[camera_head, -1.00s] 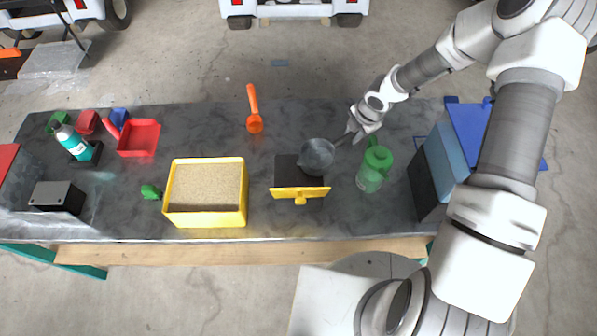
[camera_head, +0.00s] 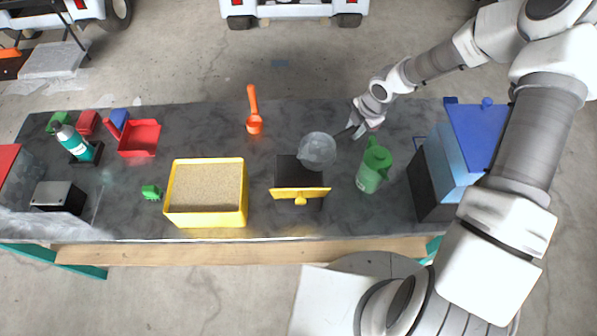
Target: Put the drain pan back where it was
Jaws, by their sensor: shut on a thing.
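A round grey pan (camera_head: 317,151), which I take to be the drain pan, has a thin dark handle on its right. My gripper (camera_head: 357,127) is shut on that handle, right of the pan. The pan overlaps the back right part of a black square piece with a yellow front (camera_head: 299,193). From this view I cannot tell whether the pan touches it or hangs above it. The fingertips are small and partly hidden.
A green can (camera_head: 371,174) stands close to the pan's right, near my gripper. A blue box (camera_head: 453,160) is farther right. A yellow sand-filled bin (camera_head: 208,220) and an orange scoop (camera_head: 254,125) are left. A red dustpan (camera_head: 139,140) lies farther left. Bench (camera_head: 200,125) behind the bin is clear.

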